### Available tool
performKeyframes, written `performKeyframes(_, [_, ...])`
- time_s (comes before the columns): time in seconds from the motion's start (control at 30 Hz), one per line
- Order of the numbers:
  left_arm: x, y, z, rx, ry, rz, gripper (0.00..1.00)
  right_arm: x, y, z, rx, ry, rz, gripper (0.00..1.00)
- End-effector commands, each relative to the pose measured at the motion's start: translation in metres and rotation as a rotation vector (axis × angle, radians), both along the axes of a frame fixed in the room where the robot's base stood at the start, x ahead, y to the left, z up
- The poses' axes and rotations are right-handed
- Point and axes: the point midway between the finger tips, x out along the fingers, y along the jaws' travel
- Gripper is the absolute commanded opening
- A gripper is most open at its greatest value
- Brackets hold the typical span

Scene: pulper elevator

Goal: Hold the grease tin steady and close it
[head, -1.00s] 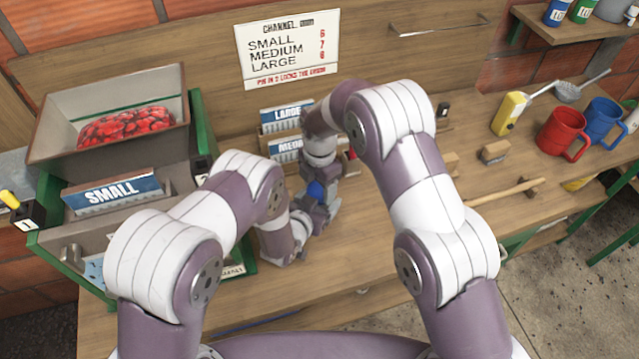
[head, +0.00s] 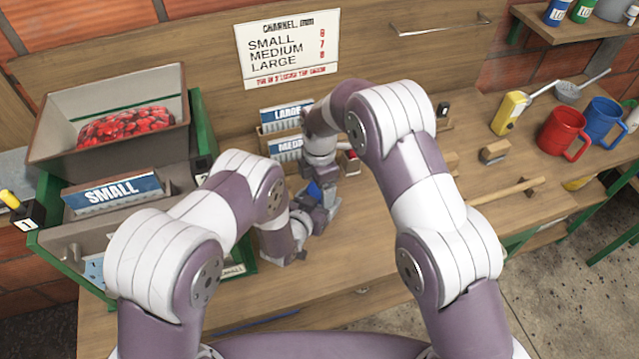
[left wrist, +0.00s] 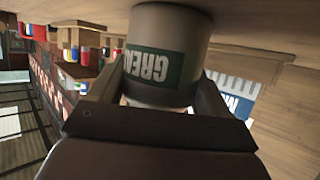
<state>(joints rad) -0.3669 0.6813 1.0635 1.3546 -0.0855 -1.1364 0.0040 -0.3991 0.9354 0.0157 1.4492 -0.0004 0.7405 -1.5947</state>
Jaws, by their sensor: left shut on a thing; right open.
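The grease tin (left wrist: 165,55) is a grey-green cylinder with a dark green label reading "GREA…", upside down in the left wrist view. My left gripper (left wrist: 158,100) is shut on it, one finger on each side. The tin appears to stand on the wooden bench. My right gripper (head: 325,205) is open, pointing down close to the left one. A small blue patch (head: 314,190) shows beside it. I cannot make out the lid.
A tray of red berries (head: 125,128) and a box marked SMALL (head: 112,192) stand at left. LARGE (head: 285,115) and MEDIUM boxes are behind my grippers. A small red object (head: 350,164) is beside my right wrist. Red (head: 563,133) and blue mugs are at right. The front bench is clear.

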Motion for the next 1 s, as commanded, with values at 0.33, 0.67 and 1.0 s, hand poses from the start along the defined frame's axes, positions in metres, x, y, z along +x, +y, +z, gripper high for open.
performKeyframes(0.33, [-0.001, 0.000, -0.001, 0.002, 0.003, 0.001, 0.00, 0.000, 0.001, 0.040, 0.001, 0.000, 0.000, 0.88])
performKeyframes(0.67, [-0.001, 0.000, -0.001, 0.002, 0.004, 0.000, 0.00, 0.000, 0.000, 0.047, 0.001, 0.000, 0.014, 0.84])
performKeyframes(1.0, [-0.001, 0.000, -0.001, 0.002, 0.004, 0.000, 0.00, 0.000, 0.000, 0.080, 0.000, 0.002, 0.287, 0.84])
